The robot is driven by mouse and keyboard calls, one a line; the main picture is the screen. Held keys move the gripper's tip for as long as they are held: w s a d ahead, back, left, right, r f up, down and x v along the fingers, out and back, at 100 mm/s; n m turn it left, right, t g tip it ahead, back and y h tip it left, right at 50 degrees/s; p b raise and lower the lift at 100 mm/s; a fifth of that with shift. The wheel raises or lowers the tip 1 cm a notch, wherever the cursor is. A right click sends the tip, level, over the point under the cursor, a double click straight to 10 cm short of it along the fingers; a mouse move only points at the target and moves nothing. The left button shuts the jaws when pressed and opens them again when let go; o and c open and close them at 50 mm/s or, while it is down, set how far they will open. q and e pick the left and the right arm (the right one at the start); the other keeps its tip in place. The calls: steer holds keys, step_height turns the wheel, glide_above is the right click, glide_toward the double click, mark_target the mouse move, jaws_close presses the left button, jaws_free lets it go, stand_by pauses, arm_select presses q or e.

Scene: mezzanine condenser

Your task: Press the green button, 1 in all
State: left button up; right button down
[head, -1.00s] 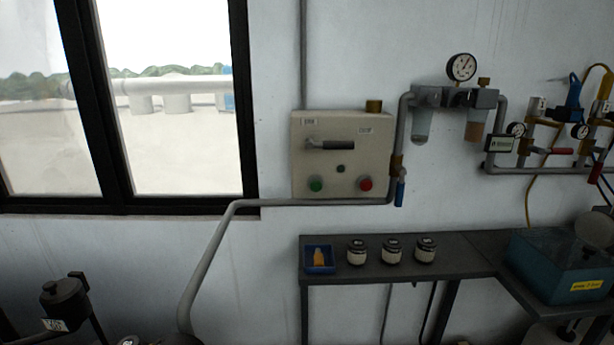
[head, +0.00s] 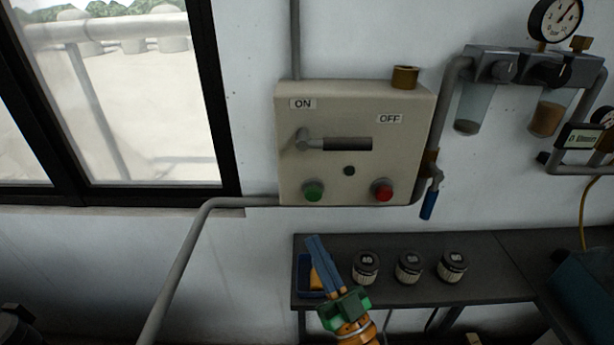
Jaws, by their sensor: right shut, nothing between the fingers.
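The green button (head: 313,190) is at the lower left of a beige control box (head: 355,105) on the wall. A red button (head: 382,190) sits to its right, and a grey lever handle (head: 347,144) lies level above them. My right gripper (head: 312,239) is in the head view below the green button and in front of the shelf. Its blue fingers point up and are shut with nothing between them. It looks apart from the button. My left gripper is not in view.
A dark shelf (head: 493,262) below the box holds several labelled jars (head: 409,268) and a blue tray (head: 303,275), partly hidden by my right gripper. A grey pipe (head: 186,262) runs left of the shelf. A blue-handled valve (head: 430,204) hangs right of the box.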

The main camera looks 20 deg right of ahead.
steer(key=b, duration=0.5)
glide_toward(313, 194)
steer(key=w+a+r, duration=0.3)
steer(key=w, duration=0.1)
steer(key=shift+s+d+r, duration=0.1)
steer(key=shift+d+r, duration=0.05)
steer(key=shift+r, duration=0.15)
stand_by(1.7)
steer(key=shift+w+d, duration=0.1)
steer(key=shift+w, duration=0.35)
